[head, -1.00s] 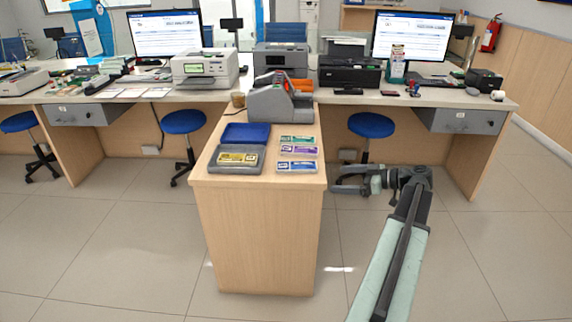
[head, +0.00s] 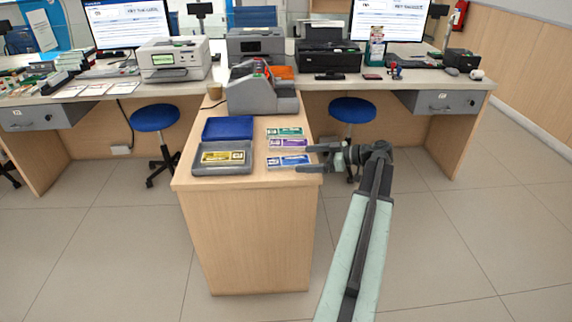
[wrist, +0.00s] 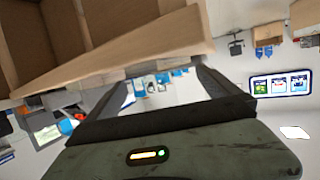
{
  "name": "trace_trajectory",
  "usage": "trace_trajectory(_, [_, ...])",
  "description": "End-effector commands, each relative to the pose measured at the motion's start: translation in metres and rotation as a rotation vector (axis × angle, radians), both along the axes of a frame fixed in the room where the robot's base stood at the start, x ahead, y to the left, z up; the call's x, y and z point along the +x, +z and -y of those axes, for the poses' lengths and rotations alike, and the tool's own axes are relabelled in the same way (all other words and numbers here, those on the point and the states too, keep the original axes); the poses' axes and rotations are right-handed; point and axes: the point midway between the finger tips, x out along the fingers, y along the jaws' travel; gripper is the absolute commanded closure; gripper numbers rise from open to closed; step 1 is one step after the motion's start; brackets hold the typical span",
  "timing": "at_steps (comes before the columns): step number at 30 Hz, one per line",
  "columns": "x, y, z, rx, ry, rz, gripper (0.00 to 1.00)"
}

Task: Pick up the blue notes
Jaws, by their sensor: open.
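The blue notes (head: 287,161) lie flat on the counter top near its front right edge, nearest me in a column of note bundles. My gripper (head: 311,159) is open and empty at the counter's right edge, with its fingers pointing left toward the blue notes. In the head view the fingertips overlap the right end of the blue notes; I cannot tell whether they touch. In the wrist view my gripper (wrist: 150,88) shows its two fingers spread with nothing between them, and the notes are not visible there.
Purple notes (head: 287,145) and green notes (head: 284,132) lie just behind the blue ones. An open cash box (head: 222,169) with yellow notes stands to the left. A grey counting machine (head: 258,90) stands behind. The wooden counter edge (wrist: 110,66) is close in the wrist view.

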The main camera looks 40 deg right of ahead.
Motion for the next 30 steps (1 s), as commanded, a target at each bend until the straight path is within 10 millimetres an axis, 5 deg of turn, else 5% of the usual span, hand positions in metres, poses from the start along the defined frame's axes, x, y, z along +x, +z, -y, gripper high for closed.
trace_trajectory(9, [0.039,-0.014,-0.026,0.001,0.003,0.0,0.0])
trace_trajectory(15, [0.041,-0.012,-0.027,0.001,0.002,0.0,0.0])
trace_trajectory(24, [0.041,-0.012,-0.027,0.0,0.002,-0.001,0.81])
trace_trajectory(30, [0.041,-0.012,-0.027,0.0,0.003,-0.001,0.86])
